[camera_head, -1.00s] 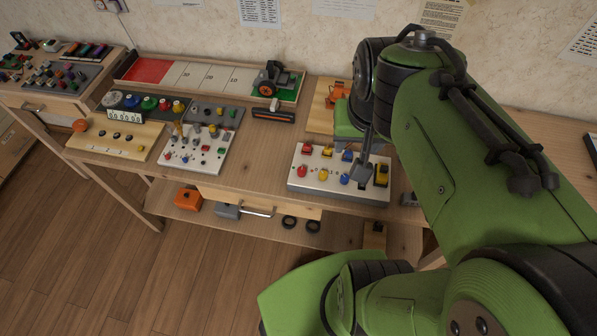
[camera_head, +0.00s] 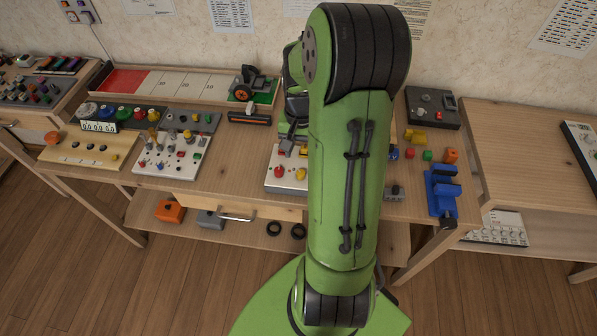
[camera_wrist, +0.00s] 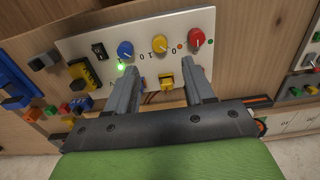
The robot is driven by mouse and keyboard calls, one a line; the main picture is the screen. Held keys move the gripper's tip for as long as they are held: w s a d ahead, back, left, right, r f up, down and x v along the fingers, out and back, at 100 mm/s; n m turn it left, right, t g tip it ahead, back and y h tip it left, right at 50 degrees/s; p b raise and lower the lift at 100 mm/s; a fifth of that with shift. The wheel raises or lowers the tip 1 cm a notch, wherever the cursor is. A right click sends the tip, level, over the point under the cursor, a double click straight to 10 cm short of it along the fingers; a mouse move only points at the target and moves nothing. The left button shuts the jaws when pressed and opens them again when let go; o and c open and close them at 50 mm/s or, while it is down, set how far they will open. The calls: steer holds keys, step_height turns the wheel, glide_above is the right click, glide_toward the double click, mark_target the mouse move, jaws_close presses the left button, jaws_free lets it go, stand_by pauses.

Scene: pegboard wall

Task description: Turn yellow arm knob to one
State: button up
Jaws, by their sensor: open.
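A white panel (camera_wrist: 75,49) carries a row of round knobs with white pointer lines: blue (camera_wrist: 125,49), yellow (camera_wrist: 160,42) and red (camera_wrist: 196,37). A yellow switch (camera_wrist: 167,82) stands below the yellow knob in the wrist view. My gripper (camera_wrist: 164,74) is open, its two fingers apart on either side of the yellow switch, with nothing held. Whether a finger touches the panel I cannot tell. In the head view the panel (camera_head: 277,187) is mostly behind my arm; its red knob (camera_head: 279,171) and yellow knob (camera_head: 301,174) show at the arm's left edge.
A green light (camera_wrist: 120,67) glows near the blue knob. A black switch (camera_wrist: 100,50) and a larger yellow part (camera_wrist: 83,72) sit at the panel's left. A blue clamp-like object (camera_head: 441,192) and small blocks lie right of my arm.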

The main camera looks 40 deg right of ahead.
mark_target(301, 172)
step_height(301, 172, down, 9)
steer(key=shift+r+b, duration=0.2)
steer(key=shift+b, duration=0.9)
jaws_close()
